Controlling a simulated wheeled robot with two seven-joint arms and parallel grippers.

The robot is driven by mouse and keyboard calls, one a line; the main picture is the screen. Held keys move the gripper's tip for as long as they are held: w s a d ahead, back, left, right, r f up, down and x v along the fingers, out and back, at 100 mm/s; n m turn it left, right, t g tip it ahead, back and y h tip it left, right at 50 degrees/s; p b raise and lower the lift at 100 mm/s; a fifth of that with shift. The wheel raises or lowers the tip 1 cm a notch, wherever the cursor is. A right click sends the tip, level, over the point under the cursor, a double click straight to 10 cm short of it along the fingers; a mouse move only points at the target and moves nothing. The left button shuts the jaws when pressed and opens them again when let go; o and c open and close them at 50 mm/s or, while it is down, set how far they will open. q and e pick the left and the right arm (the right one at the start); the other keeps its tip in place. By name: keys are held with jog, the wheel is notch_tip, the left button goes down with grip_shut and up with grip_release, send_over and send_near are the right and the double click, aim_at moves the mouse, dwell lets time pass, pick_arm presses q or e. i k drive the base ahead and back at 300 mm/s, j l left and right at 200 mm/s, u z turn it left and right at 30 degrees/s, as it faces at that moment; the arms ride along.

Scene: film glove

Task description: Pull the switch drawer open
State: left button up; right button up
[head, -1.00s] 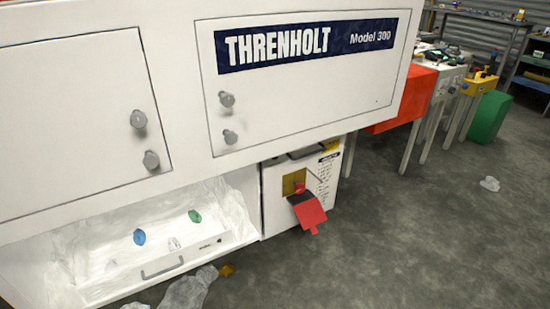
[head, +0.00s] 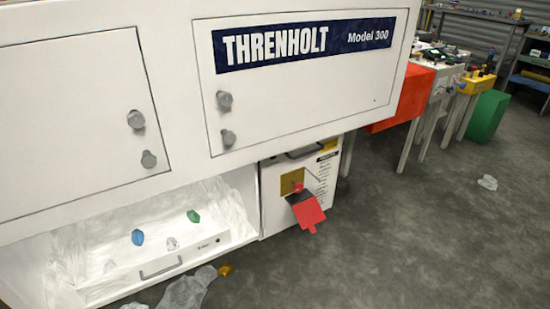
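A white box-shaped unit (head: 272,208) sits under the right end of the large white machine, and I take it to be the switch drawer. Its front carries a yellow plate (head: 290,181) with a small red part (head: 298,187) on it. A red flap (head: 308,212) hangs tilted out from the plate. A dark handle-like bar (head: 305,152) shows at the unit's top edge, close under the machine's body. I cannot tell for certain whether the unit is pulled out. Neither of my grippers is in view.
Left of the unit is an open white bay with a low tray front and grey handle (head: 161,268). Blue (head: 138,237) and green (head: 193,216) pieces lie inside. Clear plastic (head: 185,290) lies on the floor. The grey floor (head: 400,230) right of the unit is mostly clear.

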aim_at(315, 165)
jog(key=i+l+u, duration=0.1)
jog(key=i, duration=0.35)
jog(key=i+l+u, duration=0.1)
jog(key=i+l, duration=0.15)
jog(key=i, duration=0.2)
jog(key=i+l+u, duration=0.15)
jog(key=i, duration=0.25)
